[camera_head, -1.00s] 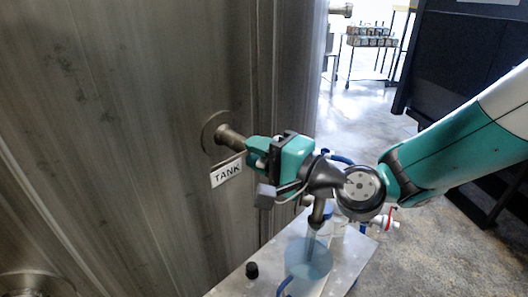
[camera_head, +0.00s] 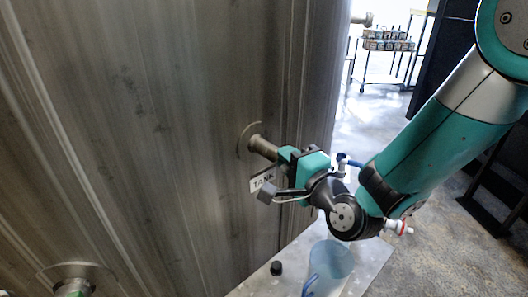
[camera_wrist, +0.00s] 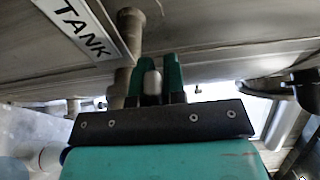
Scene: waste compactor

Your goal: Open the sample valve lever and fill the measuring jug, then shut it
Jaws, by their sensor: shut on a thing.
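My gripper (camera_head: 287,157) is at the sample pipe (camera_head: 264,147), which sticks out of the steel tank wall (camera_head: 180,120). In the wrist view its two teal fingers (camera_wrist: 154,76) are shut on a pale, rounded piece, seemingly the sample valve lever (camera_wrist: 151,84). The rest of the lever and the valve body are hidden by my gripper and wrist, so its angle cannot be told. The measuring jug (camera_head: 331,260), clear blue with a blue handle, stands on the metal shelf (camera_head: 366,258) below my wrist. Its liquid level cannot be made out.
A white TANK label (camera_head: 263,180) hangs by the pipe, partly behind my gripper; it also shows in the wrist view (camera_wrist: 82,25). A small black knob (camera_head: 276,268) is on the shelf left of the jug. A rack (camera_head: 388,45) stands far back; open floor lies right.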

